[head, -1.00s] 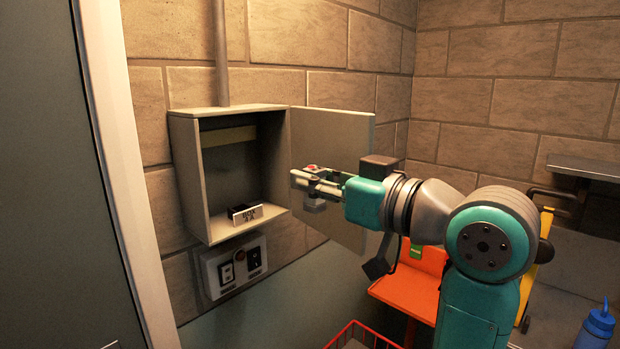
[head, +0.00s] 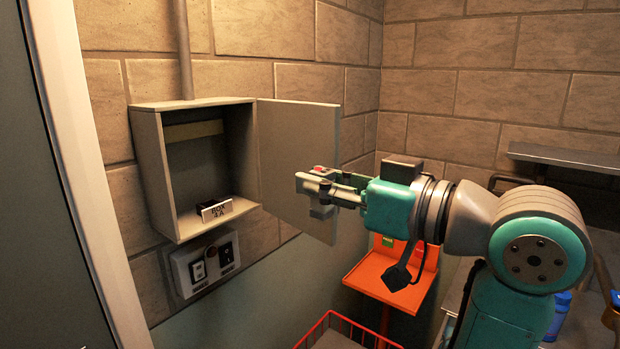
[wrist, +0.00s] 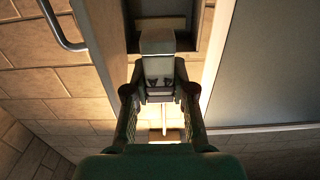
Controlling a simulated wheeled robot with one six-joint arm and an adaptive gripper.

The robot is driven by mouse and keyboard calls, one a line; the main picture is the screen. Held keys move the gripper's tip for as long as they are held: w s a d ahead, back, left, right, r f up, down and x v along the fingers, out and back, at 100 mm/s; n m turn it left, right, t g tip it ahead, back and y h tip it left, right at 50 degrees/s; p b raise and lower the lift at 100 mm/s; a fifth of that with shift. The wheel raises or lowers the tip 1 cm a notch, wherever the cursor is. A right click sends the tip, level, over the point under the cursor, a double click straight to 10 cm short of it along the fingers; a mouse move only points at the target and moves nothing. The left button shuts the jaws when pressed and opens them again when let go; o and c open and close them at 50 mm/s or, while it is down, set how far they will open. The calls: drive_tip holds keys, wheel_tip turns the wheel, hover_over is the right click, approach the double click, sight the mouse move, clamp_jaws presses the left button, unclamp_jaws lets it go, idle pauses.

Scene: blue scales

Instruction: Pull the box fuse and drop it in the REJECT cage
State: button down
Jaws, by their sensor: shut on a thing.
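My gripper (head: 312,184) is shut on a small grey block, apparently the box fuse (wrist: 158,45), held in mid-air in front of the open fuse box door (head: 292,135). In the wrist view the block sits between the two fingers; in the head view the fingers partly hide it. The grey fuse box (head: 145,175) is open on the wall to the left, with a piece labelled "BOX 4 A" (head: 216,211) at its bottom. A red wire cage (head: 318,328) stands below, cut off by the lower edge; no REJECT label is readable.
An orange tray stand (head: 395,285) with a green label is behind and below my gripper. A switch and socket panel (head: 205,262) is under the box. A grey shelf (head: 570,157) is at right. A pale door frame (head: 75,190) bounds the left.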

sight(330, 185)
drive_tip(key=shift+v, duration=2.65)
